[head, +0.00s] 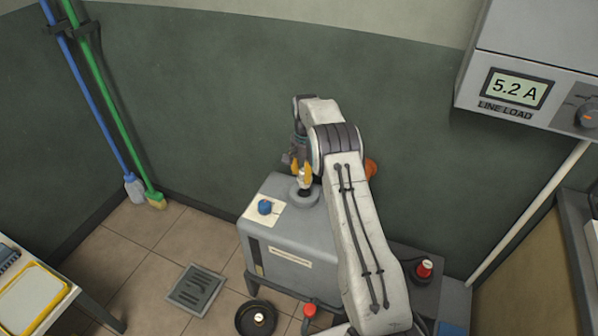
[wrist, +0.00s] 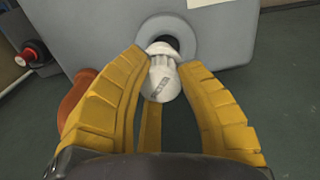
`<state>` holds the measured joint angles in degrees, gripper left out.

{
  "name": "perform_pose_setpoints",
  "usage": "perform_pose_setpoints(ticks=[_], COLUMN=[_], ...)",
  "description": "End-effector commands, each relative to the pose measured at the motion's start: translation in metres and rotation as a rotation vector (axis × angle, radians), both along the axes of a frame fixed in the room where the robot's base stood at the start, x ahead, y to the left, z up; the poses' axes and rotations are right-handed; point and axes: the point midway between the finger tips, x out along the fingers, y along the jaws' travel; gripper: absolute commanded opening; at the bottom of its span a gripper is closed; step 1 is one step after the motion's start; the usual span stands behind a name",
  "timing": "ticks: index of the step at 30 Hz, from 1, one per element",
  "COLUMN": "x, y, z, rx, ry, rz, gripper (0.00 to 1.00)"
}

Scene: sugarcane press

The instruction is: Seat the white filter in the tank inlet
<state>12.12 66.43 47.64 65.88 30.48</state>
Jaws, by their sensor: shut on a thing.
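The white filter (wrist: 163,82) is between the yellow fingers of my gripper (wrist: 162,88) in the wrist view, and the gripper is shut on it. The filter's far end overlaps the dark opening of the round grey tank inlet (wrist: 193,38). I cannot tell whether that end is inside the opening or just above it. In the head view, my gripper (head: 303,174) points down over the inlet (head: 304,198) on top of the grey tank (head: 285,245). The filter is small and mostly covered by the fingers there.
A blue cap (head: 265,207) sits on a white sheet (head: 258,222) on the tank top. An orange part (head: 371,168) is behind my arm. A black round pan (head: 241,318) and a red-topped item (head: 309,310) are in front. A red knob (head: 424,268) is at right.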

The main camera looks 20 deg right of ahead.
Motion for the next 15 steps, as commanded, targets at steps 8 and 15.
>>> perform_pose_setpoints(ticks=[8,15], x=[0.002,0.002], y=[-0.006,-0.006], z=[-0.008,-0.02], rx=[0.0,0.001], ry=[0.0,0.001], rz=[-0.032,-0.031], gripper=[0.0,0.0])
